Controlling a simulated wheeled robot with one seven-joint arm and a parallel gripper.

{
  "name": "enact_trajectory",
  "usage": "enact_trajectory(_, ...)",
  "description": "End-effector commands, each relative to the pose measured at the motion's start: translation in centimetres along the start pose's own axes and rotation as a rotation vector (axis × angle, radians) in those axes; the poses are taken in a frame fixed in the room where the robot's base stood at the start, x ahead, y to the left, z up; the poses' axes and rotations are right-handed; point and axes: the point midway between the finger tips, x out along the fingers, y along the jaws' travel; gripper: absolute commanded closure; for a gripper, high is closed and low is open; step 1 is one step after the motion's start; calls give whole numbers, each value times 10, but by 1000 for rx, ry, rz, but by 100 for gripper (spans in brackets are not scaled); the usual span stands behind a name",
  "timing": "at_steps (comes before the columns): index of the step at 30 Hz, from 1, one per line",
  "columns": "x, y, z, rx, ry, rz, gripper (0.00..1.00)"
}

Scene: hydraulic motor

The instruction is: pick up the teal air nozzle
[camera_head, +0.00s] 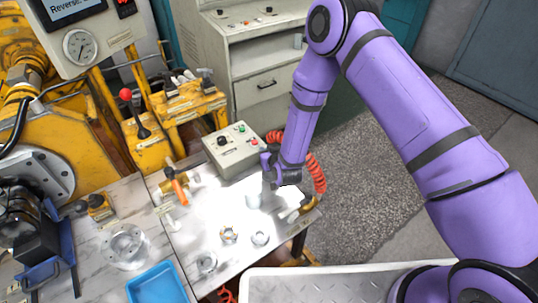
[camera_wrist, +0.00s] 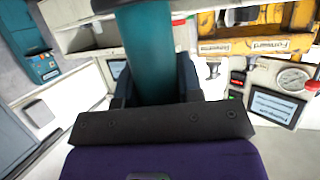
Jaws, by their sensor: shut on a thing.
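My gripper (camera_head: 284,186) is over the right part of the marble-topped bench in the head view, near the coiled red hose. In the wrist view, a thick teal cylinder, the teal air nozzle (camera_wrist: 149,55), stands between my dark fingers. My gripper (camera_wrist: 155,88) is shut on it. The nozzle's far end runs out of the top of the wrist view. In the head view the nozzle cannot be made out, as my wrist and strong glare cover that spot. I cannot tell whether it touches the bench.
The bench (camera_head: 187,240) holds a control box (camera_head: 237,149), several small metal rings and a blue tray (camera_head: 157,284). The red coiled hose (camera_head: 317,172) hangs at the bench's right edge. Yellow machinery (camera_head: 50,125) stands left, a grey cabinet (camera_head: 262,62) behind. Open floor (camera_head: 370,150) lies right.

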Motion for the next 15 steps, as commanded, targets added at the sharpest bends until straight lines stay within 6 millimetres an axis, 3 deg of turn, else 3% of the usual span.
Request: enact_trajectory(15,-21,0,-52,0,3,0,93)
